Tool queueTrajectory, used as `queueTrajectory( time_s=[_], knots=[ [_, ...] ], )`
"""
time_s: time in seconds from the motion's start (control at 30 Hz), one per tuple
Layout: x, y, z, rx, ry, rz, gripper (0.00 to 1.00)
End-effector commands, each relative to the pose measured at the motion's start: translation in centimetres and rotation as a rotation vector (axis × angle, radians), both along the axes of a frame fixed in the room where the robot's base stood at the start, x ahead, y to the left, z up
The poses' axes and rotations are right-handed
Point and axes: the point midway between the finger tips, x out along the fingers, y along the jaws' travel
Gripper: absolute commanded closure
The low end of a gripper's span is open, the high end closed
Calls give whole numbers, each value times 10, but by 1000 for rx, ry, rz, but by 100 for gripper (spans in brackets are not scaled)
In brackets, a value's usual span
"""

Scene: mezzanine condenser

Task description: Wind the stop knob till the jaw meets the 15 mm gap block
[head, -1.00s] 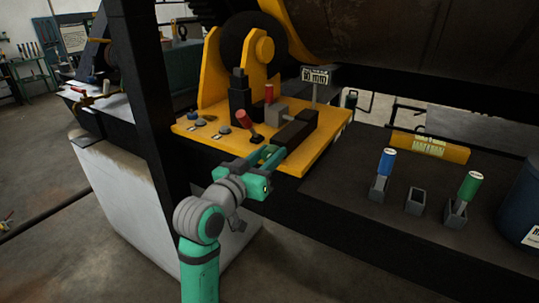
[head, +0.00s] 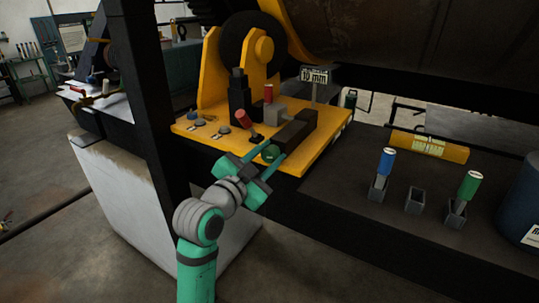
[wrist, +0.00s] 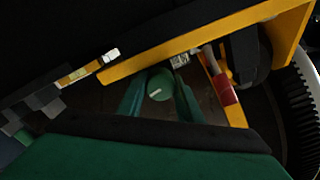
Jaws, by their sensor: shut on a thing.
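The green stop knob (head: 270,153) sits at the front end of a dark slide block (head: 296,132) on the yellow plate. My gripper (head: 269,155) is shut on the knob, one finger on each side. The wrist view shows the knob face (wrist: 160,86) with a pale mark, between my two fingers (wrist: 160,98). A red-topped block (head: 268,93) stands upright beside a grey jaw piece (head: 272,114); I cannot tell whether they touch. A sign (head: 314,75) above reads "10 mm".
A red-handled lever (head: 243,118) tilts near my gripper. Blue-topped (head: 386,161) and green-topped (head: 469,185) pieces stand in grey holders at right, with an empty holder (head: 414,201) between. A black post (head: 146,110) rises left of my arm.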

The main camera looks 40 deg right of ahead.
Motion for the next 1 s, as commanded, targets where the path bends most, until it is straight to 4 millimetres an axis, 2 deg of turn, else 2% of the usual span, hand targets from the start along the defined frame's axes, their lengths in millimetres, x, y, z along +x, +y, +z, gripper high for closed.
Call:
queueTrajectory(
  time_s=[0.6, 0.63, 0.7, 1.0],
  knots=[
    [1, 1, 2, 13, -45, 3, 90],
    [1, 1, 2, 13, -45, 3, 63],
    [1, 1, 2, 13, -45, 3, 50],
    [0, -1, -1, 17, -40, -1, 50]
  ],
)
